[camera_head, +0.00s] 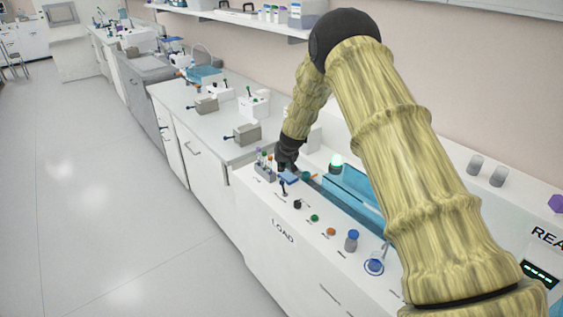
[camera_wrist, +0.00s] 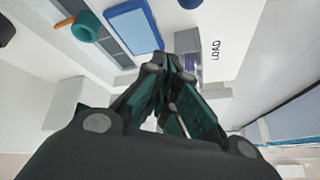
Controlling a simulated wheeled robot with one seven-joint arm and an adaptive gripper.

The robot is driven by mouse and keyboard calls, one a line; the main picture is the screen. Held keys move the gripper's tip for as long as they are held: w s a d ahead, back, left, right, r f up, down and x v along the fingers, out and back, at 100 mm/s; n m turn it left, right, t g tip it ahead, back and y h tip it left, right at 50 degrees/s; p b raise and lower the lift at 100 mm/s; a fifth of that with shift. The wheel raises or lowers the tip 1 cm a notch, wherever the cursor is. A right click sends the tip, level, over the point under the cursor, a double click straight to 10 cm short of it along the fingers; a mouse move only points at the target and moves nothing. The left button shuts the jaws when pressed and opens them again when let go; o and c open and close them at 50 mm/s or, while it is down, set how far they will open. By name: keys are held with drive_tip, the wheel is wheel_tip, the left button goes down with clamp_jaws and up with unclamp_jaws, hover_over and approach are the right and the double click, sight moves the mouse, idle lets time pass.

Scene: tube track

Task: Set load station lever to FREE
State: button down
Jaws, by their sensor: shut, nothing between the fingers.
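The load station is the white bench section marked LOAD (camera_head: 283,231); the label also shows in the wrist view (camera_wrist: 215,50). A small dark upright part (camera_head: 284,187), perhaps the lever, stands on its top just in front of a blue block (camera_head: 289,176). I cannot read a FREE mark or tell the lever's setting. My gripper (camera_head: 288,167) is shut and empty, pointing down over the station by the blue block. In the wrist view its fingertips (camera_wrist: 168,64) meet close to the blue block (camera_wrist: 133,28); contact cannot be told.
A rack of capped tubes (camera_head: 265,169) stands left of my gripper. A black knob (camera_head: 298,204), a blue-capped jar (camera_head: 351,240) and a blue track (camera_head: 350,198) lie to the right. A teal ring (camera_wrist: 86,27) sits near the block. Floor at left is clear.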

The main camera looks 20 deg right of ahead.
sight(283, 187)
drive_tip(key=shift+s+a+f+p, duration=0.15)
drive_tip(key=shift+s+f+p, duration=0.15)
drive_tip(key=shift+s, duration=0.1)
drive_tip(key=shift+s+a+f+p, duration=0.15)
drive_tip(key=shift+s+p, duration=0.1)
drive_tip(key=shift+s, duration=0.4)
drive_tip(key=shift+s+a+f+p, duration=0.1)
drive_tip(key=shift+s+a+p, duration=0.1)
drive_tip(key=shift+s, duration=0.55)
drive_tip(key=shift+a, duration=0.4)
drive_tip(key=shift+s+d+f+b, duration=0.1)
drive_tip(key=shift+s+d+b, duration=0.05)
drive_tip(key=shift+d+b, duration=0.3)
drive_tip(key=shift+t, duration=0.3)
drive_tip(key=shift+s+b, duration=0.15)
drive_tip(key=shift+b, duration=0.45)
